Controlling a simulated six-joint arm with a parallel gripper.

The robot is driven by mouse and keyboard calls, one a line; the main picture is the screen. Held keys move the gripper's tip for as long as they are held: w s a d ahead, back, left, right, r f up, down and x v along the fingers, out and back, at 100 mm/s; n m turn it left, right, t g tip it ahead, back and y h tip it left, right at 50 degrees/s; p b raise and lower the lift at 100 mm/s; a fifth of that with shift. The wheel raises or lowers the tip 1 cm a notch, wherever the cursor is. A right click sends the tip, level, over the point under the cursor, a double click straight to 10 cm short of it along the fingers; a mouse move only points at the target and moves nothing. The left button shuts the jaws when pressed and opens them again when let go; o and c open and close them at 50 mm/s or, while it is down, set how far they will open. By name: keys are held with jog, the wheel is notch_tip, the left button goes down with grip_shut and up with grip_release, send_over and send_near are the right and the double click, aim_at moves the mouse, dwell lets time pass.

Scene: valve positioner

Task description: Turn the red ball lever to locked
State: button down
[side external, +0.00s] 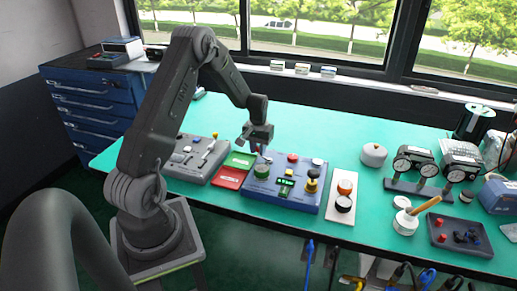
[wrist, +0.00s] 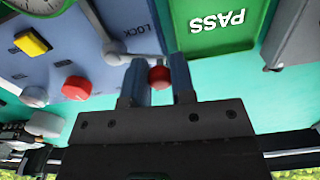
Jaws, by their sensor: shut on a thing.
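The red ball (wrist: 159,76) of the lever sits between the two fingers of my gripper (wrist: 157,68) in the wrist view. The fingers are shut on it. The lever's thin grey arm (wrist: 132,56) runs left from the fingers to a round pivot. The word LOCK is printed on the blue panel (wrist: 110,12) beside the lever; the rest of the labels near the ball are hidden or out of frame. In the side view my gripper (side external: 257,143) is low over the back left corner of the blue panel (side external: 285,208), and the ball is mostly hidden.
A green PASS tray (wrist: 222,42) lies close beside the fingers; it also shows in the side view (side external: 239,160) behind a red tray (side external: 230,178). A red button (wrist: 77,88) and a yellow button (wrist: 32,42) stand up from the panel. A grey lever panel (side external: 185,165) is left.

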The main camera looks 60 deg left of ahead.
aim_at(258, 147)
jog(key=c, duration=1.2)
grip_release()
jog(key=shift+c, duration=0.2)
notch_tip(258, 147, up, 14)
